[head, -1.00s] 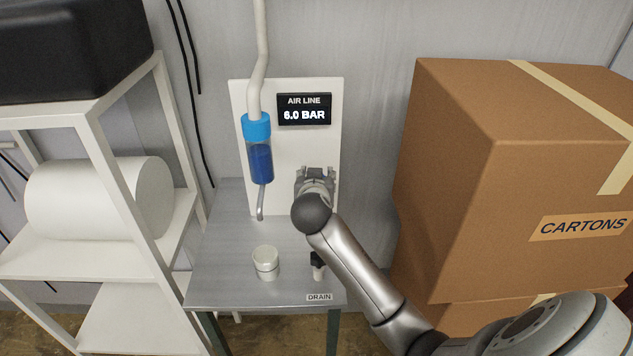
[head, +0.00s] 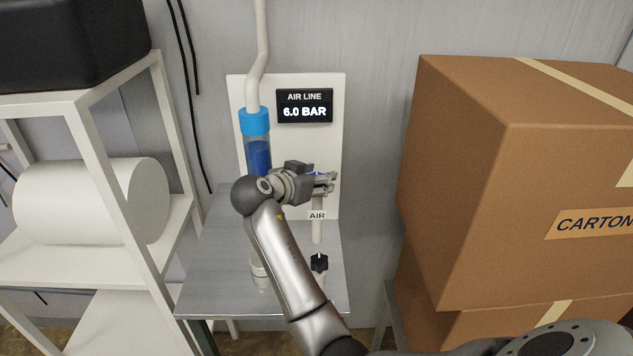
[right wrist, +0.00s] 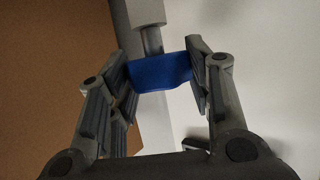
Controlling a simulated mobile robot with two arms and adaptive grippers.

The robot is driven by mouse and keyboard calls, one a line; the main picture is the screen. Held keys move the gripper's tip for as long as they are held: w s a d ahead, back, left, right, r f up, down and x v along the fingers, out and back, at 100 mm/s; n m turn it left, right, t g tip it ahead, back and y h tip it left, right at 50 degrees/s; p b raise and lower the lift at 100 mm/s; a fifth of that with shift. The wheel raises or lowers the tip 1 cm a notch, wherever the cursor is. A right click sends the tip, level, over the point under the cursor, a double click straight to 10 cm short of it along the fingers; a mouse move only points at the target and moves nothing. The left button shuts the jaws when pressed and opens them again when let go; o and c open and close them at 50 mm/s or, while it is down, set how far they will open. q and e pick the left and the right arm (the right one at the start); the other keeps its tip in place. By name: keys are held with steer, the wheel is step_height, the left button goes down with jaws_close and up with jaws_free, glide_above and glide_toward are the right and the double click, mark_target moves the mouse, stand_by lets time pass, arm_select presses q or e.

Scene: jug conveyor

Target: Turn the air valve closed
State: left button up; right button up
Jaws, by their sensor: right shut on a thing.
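The air valve's blue handle (right wrist: 160,72) sits between the fingers of my right gripper (right wrist: 163,75) in the right wrist view. In the head view, my right gripper (head: 325,183) comes at the valve from the left and is shut on the handle, which is mostly hidden by the fingers. The valve's pale pipe (head: 317,230) runs down below it, with an AIR label (head: 317,215). The air line display (head: 304,106) on the white panel (head: 335,140) reads 6.0 BAR. My left gripper is not in view.
A blue-capped filter bowl (head: 256,125) stands close left of the gripper, partly hidden. A black drain knob (head: 319,263) and a pale round cap (head: 258,272) are on the grey table (head: 215,260). Cartons (head: 480,190) stand at the right, a white shelf (head: 90,105) at the left.

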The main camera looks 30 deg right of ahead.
stand_by(0.3)
steer(key=o, duration=1)
step_height(320, 180, up, 10)
stand_by(0.4)
